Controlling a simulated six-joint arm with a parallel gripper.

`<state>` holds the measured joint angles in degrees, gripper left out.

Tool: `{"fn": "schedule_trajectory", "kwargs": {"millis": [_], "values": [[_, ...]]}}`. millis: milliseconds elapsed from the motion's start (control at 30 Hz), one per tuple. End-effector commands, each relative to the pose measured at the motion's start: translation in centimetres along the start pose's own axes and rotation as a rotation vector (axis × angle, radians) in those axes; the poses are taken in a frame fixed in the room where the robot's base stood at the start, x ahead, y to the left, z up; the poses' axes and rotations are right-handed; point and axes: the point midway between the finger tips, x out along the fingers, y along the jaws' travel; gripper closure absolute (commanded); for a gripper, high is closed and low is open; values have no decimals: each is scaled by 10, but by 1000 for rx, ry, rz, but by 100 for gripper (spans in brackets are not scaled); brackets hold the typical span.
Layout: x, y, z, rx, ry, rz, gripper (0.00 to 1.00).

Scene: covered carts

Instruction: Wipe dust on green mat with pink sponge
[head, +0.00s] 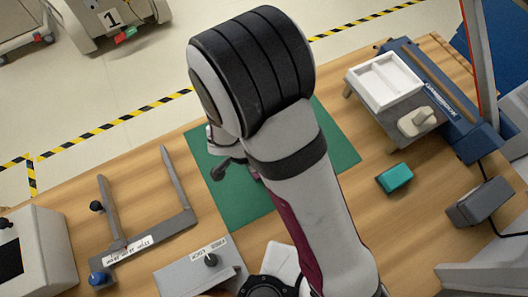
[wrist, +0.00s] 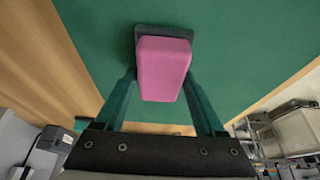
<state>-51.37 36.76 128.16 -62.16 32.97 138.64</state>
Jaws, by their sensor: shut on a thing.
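My gripper (wrist: 160,80) is shut on the pink sponge (wrist: 163,62) in the wrist view, with one dark green finger on each side of it. A dark grey strip shows at the sponge's far end. Behind the sponge lies the green mat (wrist: 255,40); I cannot tell whether the sponge touches it. In the head view the green mat (head: 232,205) lies on the wooden table, and my arm covers its middle. I can make out no dust on the visible parts of the mat.
A teal block (head: 395,178) lies right of the mat. A white tray (head: 370,92) sits farther back beside a blue device (head: 470,135). A grey metal frame (head: 172,190) lies left of the mat. A grey box (head: 478,203) is at the right.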

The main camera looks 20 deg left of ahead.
Motion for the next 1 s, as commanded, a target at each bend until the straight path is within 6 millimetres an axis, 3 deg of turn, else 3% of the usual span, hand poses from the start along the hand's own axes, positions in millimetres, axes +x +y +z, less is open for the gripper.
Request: {"fn": "schedule_trajectory", "kwargs": {"millis": [67, 600, 1000], "values": [[-18, -1, -7, 5, -3, -5, 81], [-62, -1, -25, 2, -3, -3, 81], [-73, 0, -30, 0, -4, -1, 81]]}}
